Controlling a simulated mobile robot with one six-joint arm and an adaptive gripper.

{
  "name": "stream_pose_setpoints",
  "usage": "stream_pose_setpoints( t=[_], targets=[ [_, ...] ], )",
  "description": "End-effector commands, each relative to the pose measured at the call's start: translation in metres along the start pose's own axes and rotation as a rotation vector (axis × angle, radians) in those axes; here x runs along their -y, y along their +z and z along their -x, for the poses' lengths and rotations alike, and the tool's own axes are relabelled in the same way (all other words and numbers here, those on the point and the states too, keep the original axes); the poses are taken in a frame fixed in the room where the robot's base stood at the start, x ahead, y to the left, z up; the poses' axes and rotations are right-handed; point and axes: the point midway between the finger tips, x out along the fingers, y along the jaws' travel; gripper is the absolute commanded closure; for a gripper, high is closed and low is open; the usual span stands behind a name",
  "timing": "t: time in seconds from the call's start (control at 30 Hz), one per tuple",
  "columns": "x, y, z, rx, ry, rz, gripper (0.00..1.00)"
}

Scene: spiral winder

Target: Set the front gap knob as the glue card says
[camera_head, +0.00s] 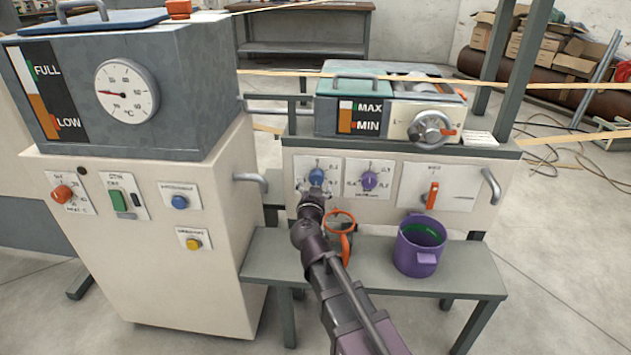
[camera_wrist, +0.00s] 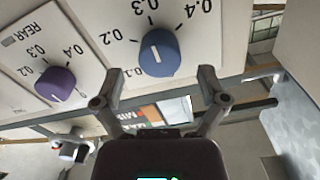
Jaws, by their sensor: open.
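The blue knob (camera_head: 317,177) sits on a white dial plate on the cream machine front. In the wrist view the blue knob (camera_wrist: 158,52) has a white mark and a scale with 0.1 to 0.4; I cannot tell its exact setting. My gripper (camera_head: 314,198) is just in front of it. In the wrist view my gripper (camera_wrist: 160,82) is open, its fingertips apart below the knob, with nothing between them. The purple knob (camera_head: 369,180) is beside it, and its plate reads REAR in the wrist view (camera_wrist: 55,84). I cannot make out a glue card.
A purple mug (camera_head: 419,246) and an orange ring-shaped item (camera_head: 341,232) are on the grey bench (camera_head: 460,276) below the knobs. An orange lever (camera_head: 432,195) is to the right. A cabinet with a temperature gauge (camera_head: 126,91) stands left.

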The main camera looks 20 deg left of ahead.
Motion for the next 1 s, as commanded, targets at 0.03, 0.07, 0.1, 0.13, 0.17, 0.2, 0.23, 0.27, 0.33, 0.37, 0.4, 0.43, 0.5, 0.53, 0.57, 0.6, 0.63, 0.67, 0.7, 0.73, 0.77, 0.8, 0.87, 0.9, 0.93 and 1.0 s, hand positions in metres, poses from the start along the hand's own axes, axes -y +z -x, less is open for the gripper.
stream_pose_setpoints(
  t=[0.03,0.07,0.1,0.13,0.17,0.2,0.23,0.27,0.33,0.37,0.4,0.43,0.5,0.53,0.57,0.6,0.63,0.67,0.7,0.73,0.77,0.8,0.87,0.9,0.93,1.0],
  targets=[
    [-0.001,0.000,0.011,0.000,-0.001,0.000,0.08],
    [-0.001,0.000,0.015,0.000,-0.001,0.000,0.08],
    [-0.001,0.000,0.022,0.000,-0.002,0.000,0.08],
    [-0.001,0.000,0.027,0.001,-0.002,0.000,0.08],
    [-0.001,0.000,0.032,0.001,-0.002,0.000,0.08],
    [-0.001,0.000,0.039,0.001,-0.002,0.000,0.08],
    [-0.001,0.000,0.044,0.000,-0.002,0.000,0.08],
    [-0.001,0.000,0.049,0.000,-0.001,0.000,0.08],
    [-0.001,0.000,0.059,0.001,-0.002,0.000,0.08],
    [-0.001,0.000,0.064,0.001,-0.003,0.000,0.08],
    [-0.001,0.000,0.069,0.001,-0.002,0.000,0.08],
    [-0.001,0.000,0.073,0.000,-0.002,0.000,0.08],
    [-0.001,0.000,0.080,0.000,-0.001,0.000,0.08],
    [-0.001,0.000,0.083,0.000,-0.001,0.000,0.08],
    [-0.001,0.000,0.085,0.000,-0.001,0.000,0.08],
    [0.000,0.000,0.087,0.000,-0.001,0.000,0.08],
    [0.000,0.000,0.089,0.000,-0.002,0.000,0.08],
    [0.000,0.000,0.090,0.000,-0.002,0.000,0.08],
    [0.000,0.000,0.091,0.000,-0.002,0.000,0.08],
    [0.000,0.000,0.092,0.000,-0.001,0.000,0.08],
    [0.000,0.000,0.092,0.000,-0.001,0.000,0.08],
    [0.000,0.000,0.092,0.000,-0.001,0.000,0.08],
    [0.000,0.000,0.092,0.000,-0.001,0.000,0.08],
    [0.000,0.000,0.092,0.000,-0.001,0.000,0.08],
    [0.000,0.000,0.092,0.000,-0.001,0.000,0.08],
    [0.000,0.000,0.092,0.000,-0.001,0.000,0.08]
  ],
)
